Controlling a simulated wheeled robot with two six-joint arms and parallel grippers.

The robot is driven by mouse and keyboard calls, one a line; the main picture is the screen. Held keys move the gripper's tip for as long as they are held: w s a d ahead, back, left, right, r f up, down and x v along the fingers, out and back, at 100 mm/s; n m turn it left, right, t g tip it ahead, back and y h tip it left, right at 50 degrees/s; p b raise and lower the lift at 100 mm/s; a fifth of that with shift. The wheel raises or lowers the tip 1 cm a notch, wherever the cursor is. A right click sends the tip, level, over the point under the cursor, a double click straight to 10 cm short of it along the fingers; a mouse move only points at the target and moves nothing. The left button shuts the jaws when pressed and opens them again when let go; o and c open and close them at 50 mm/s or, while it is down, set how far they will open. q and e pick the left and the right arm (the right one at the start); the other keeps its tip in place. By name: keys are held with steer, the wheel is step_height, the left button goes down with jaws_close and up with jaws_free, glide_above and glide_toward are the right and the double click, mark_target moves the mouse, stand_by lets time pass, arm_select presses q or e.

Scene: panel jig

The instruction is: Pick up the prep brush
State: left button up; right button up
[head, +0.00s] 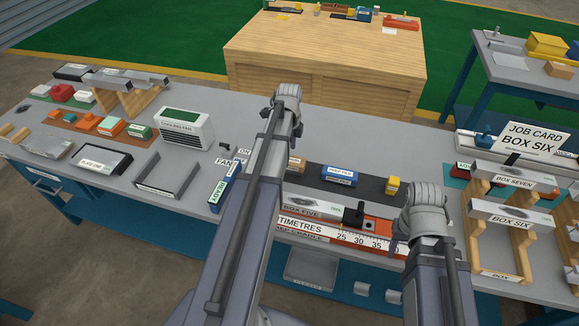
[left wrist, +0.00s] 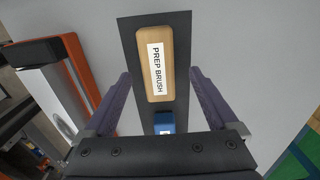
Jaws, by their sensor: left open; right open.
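The prep brush (left wrist: 160,62) is a pale wooden block with a white PREP BRUSH label, lying on a dark strip (left wrist: 128,40) in the left wrist view. My left gripper (left wrist: 160,74) is open, with one finger on each side of the brush's near end in that view. The fingers do not touch it, and their height above it is unclear. In the head view a tan end of the brush (head: 296,163) shows beside my left arm, which hides the rest. My right gripper (head: 396,244) is open and empty near the right end of the orange measuring fixture.
A blue block (head: 340,175) and a yellow block (head: 392,187) share the dark strip. The BOX FIVE bar and orange fixture (head: 325,232) lie in front. A fan unit (head: 187,128) stands left; wooden cradles (head: 520,247) stand right. The grey bench behind the strip is clear.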

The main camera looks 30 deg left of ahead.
arm_select(q)
step_height(320, 180, down, 4)
steer(key=b, duration=0.3)
steer(key=shift+s+d+f, duration=0.1)
steer(key=shift+f, duration=0.05)
jaws_close()
stand_by(0.5)
